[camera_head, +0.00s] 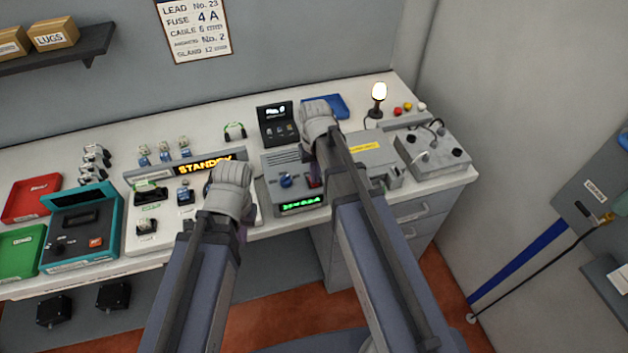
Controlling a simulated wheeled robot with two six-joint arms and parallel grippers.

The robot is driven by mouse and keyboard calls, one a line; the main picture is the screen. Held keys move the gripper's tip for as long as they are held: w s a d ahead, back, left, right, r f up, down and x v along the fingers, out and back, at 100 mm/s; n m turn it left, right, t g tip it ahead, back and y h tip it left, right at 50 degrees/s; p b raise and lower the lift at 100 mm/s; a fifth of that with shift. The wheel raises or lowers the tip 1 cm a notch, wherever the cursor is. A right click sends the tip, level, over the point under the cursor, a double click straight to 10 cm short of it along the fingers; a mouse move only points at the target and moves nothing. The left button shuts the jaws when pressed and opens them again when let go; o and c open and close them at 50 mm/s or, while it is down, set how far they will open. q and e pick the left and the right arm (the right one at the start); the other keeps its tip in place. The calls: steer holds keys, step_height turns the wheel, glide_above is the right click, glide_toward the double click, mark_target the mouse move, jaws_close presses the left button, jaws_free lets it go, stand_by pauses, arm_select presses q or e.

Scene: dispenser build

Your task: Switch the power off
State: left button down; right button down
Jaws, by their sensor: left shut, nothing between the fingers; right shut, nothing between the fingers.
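A grey power unit (268,195) with a blue knob (286,180) and a lit green display (300,204) stands at the middle of the bench. A red switch (313,182) shows at its right side, partly hidden by my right arm. My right gripper (318,112) is above the back of this unit; its fingers are hidden behind the wrist, and it holds nothing visible. My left gripper (232,180) is in front of a panel (130,240) with a lit STANDBY sign (205,165), left of the power unit. Its fingertips are also hidden.
A teal box (52,221) and red and green trays (20,240) are at the left.

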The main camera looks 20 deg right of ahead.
steer(key=shift+f+b, duration=0.3)
steer(key=shift+f, duration=0.05)
steer(key=shift+r, duration=0.1)
step_height(320, 180, up, 7)
steer(key=p, duration=0.7)
stand_by(0.4)
steer(key=s+a+f+n+b, duration=0.1)
steer(key=s+a+f+b, duration=0.2)
steer(key=s+a, duration=0.2)
steer(key=s+a+f+n+h+b, duration=0.1)
steer(key=s+a+f+b, duration=0.3)
steer(key=s, duration=0.5)
steer(key=shift+s+a+f+n, duration=0.15)
steer(key=shift+a+f+n, duration=0.05)
steer(key=shift+a+n, duration=0.55)
